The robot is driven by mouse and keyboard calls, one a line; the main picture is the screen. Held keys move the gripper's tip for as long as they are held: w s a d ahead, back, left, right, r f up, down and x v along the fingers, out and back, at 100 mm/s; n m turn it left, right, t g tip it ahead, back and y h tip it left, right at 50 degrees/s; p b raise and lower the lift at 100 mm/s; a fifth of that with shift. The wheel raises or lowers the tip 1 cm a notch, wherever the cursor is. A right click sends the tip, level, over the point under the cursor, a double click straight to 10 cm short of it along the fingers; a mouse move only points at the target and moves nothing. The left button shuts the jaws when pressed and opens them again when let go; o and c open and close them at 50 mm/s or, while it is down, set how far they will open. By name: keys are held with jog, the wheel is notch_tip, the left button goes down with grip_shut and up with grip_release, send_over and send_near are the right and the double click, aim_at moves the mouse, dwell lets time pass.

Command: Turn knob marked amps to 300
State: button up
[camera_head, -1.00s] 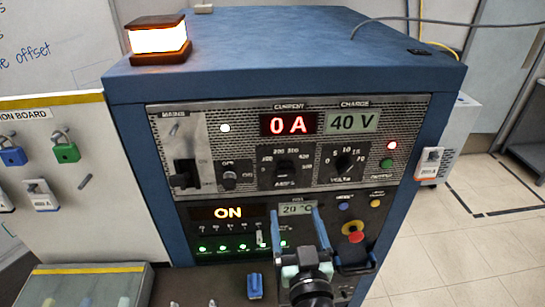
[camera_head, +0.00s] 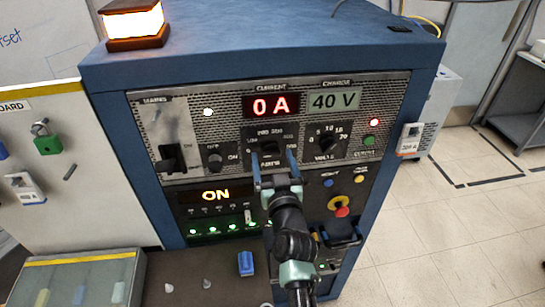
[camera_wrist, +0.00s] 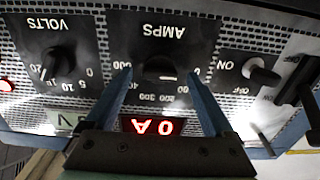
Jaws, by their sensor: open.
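The dark amps knob (camera_head: 268,149) sits on its black plate in the middle of the metal panel, below the red display (camera_head: 271,106) reading 0 A. It also shows, upside down, in the wrist view (camera_wrist: 158,67) with numbers around it. The number it points at is not clear to me. My gripper (camera_head: 273,166) is open, its two blue fingers apart and nothing between them. In the wrist view my gripper (camera_wrist: 158,76) has one finger on each side of the knob; I cannot tell whether they touch the panel.
The volts knob (camera_head: 327,143) is right of the amps plate, and a small on/off knob (camera_head: 214,158) is left of it. The mains switch (camera_head: 171,158) is farther left. A red emergency button (camera_head: 341,210) and a black handle (camera_head: 339,234) are lower right.

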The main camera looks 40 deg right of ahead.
jog(key=shift+w+d, duration=0.25)
jog(key=shift+w, duration=0.1)
jog(key=c, duration=1.4)
